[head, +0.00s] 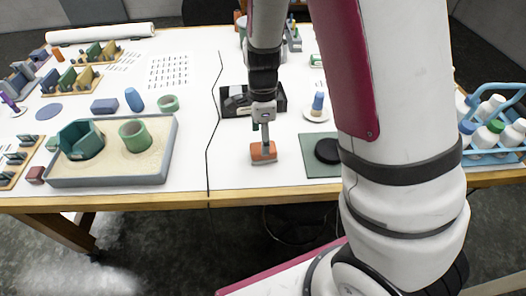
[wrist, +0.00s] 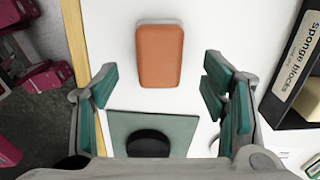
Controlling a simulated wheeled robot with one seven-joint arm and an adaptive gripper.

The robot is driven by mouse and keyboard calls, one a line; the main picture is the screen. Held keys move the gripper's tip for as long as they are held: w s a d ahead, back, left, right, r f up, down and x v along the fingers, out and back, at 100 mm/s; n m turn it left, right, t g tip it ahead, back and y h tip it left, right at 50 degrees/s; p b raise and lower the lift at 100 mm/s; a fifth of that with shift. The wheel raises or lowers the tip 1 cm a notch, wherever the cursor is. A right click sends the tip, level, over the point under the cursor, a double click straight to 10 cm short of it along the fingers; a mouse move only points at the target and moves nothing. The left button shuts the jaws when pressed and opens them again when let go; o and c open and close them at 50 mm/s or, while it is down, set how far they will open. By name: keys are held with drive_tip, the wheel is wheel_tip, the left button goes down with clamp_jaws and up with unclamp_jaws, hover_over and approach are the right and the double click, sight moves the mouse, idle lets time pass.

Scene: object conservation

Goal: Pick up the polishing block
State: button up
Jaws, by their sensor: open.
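An orange block (head: 263,153) with rounded edges lies flat on the white table near its front edge; I take it as the polishing block. It also shows whole at the top middle of the wrist view (wrist: 160,52). My gripper (head: 263,136) points down just above and behind the block in the head view. In the wrist view my gripper (wrist: 160,88) has its green-padded fingers spread wide, with nothing between them. The block lies ahead of the fingertips, lined up with the gap. The exact height above the block is hard to tell.
A green mat (wrist: 179,127) with a black disc (wrist: 148,143) lies beside the block. A dark box (wrist: 281,90) labelled "sponge blocks" stands behind it. A sand tray (head: 112,181) is to the left; a blue bottle carrier (head: 492,147) is far right. Table around the block is bare.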

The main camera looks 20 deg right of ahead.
sight(256, 158)
drive_tip(key=shift+f, duration=2.4)
drive_tip(key=c, duration=1.3)
